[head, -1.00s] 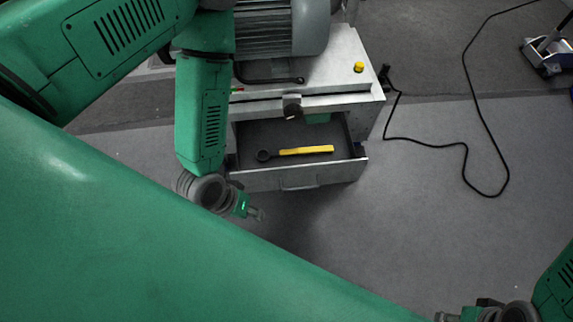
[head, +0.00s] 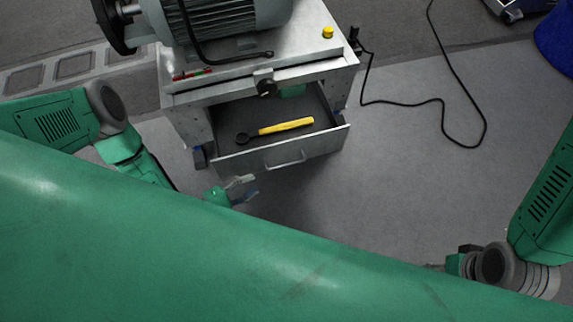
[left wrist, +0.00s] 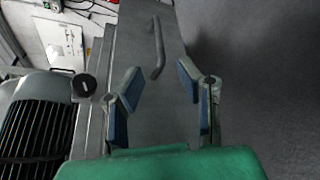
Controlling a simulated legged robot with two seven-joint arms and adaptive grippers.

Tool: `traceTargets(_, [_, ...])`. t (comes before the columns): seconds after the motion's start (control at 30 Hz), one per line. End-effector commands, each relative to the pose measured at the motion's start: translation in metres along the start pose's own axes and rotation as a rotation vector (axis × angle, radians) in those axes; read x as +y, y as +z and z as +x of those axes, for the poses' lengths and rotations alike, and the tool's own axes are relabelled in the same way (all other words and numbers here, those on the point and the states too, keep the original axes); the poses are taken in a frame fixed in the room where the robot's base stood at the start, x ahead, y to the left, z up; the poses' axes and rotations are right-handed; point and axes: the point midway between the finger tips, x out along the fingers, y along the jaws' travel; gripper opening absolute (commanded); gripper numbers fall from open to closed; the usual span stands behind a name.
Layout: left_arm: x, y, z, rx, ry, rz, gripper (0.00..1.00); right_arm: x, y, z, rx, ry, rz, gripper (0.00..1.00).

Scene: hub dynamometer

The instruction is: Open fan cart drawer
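The fan cart (head: 225,82) stands at the upper middle of the head view. Its drawer (head: 225,163) is pulled out, and a tool with a yellow handle (head: 286,126) and a dark round end lies inside. The drawer handle (head: 285,163) is a bar on the front panel; it also shows in the left wrist view (left wrist: 157,50). My left gripper (head: 249,188) is in front of the drawer's left part, open and empty, apart from the handle. In the left wrist view its fingers (left wrist: 160,98) are spread. My right gripper (head: 437,267) is at lower right, its fingers mostly hidden.
A large grey motor (head: 235,15) sits on the cart top, with a yellow button (head: 328,32) at the right corner. A black cable (head: 450,90) lies on the floor to the right.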

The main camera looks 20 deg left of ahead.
Motion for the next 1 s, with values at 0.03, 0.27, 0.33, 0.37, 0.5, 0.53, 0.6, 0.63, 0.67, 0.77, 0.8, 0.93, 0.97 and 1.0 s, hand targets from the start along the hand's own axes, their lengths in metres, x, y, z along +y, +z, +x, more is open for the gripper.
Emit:
traceTargets(0.03, [0.0, -0.002, 0.001, -0.004, 0.01, -0.009, 0.31, 0.0, 0.0, 0.001, 0.0, 0.0, 0.0, 0.4])
traceTargets(0.27, [0.0, -0.002, 0.029, -0.008, 0.014, -0.015, 0.31, 0.0, 0.001, 0.009, 0.0, 0.0, 0.0, 0.4])
traceTargets(0.33, [-0.001, -0.003, 0.044, -0.008, 0.014, -0.014, 0.31, 0.0, 0.001, 0.014, 0.0, 0.0, 0.0, 0.4])
traceTargets(0.37, [-0.001, -0.002, 0.051, -0.008, 0.013, -0.014, 0.31, 0.0, 0.001, 0.016, 0.0, 0.0, 0.0, 0.4])
traceTargets(0.5, [-0.001, -0.002, 0.082, -0.007, 0.013, -0.014, 0.31, 0.0, 0.001, 0.025, 0.0, 0.0, 0.0, 0.4])
traceTargets(0.53, [-0.001, -0.002, 0.087, -0.007, 0.012, -0.014, 0.31, 0.0, 0.001, 0.026, 0.0, 0.0, 0.0, 0.4])
traceTargets(0.6, [-0.001, -0.002, 0.101, -0.007, 0.012, -0.013, 0.31, 0.0, 0.002, 0.03, 0.0, 0.0, 0.0, 0.4])
traceTargets(0.63, [0.0, -0.002, 0.106, -0.007, 0.012, -0.013, 0.31, 0.0, 0.002, 0.032, 0.0, 0.0, 0.0, 0.4])
traceTargets(0.67, [0.0, -0.002, 0.111, -0.007, 0.012, -0.013, 0.31, 0.0, 0.002, 0.033, 0.0, 0.0, 0.0, 0.4])
traceTargets(0.77, [0.0, -0.002, 0.123, -0.006, 0.012, -0.013, 0.31, 0.0, 0.002, 0.037, 0.0, 0.0, 0.0, 0.4])
traceTargets(0.8, [0.001, -0.002, 0.127, -0.006, 0.012, -0.013, 0.31, 0.0, 0.002, 0.038, 0.0, 0.0, 0.0, 0.4])
traceTargets(0.93, [0.001, -0.001, 0.135, -0.006, 0.01, -0.013, 0.31, 0.0, 0.002, 0.04, 0.0, 0.0, 0.0, 0.4])
traceTargets(0.97, [0.001, -0.001, 0.136, -0.005, 0.01, -0.013, 0.31, 0.0, 0.002, 0.04, 0.0, 0.0, 0.0, 0.4])
traceTargets(1.0, [0.002, -0.001, 0.136, -0.005, 0.01, -0.013, 0.31, 0.0, 0.002, 0.04, 0.0, 0.0, 0.0, 0.4])
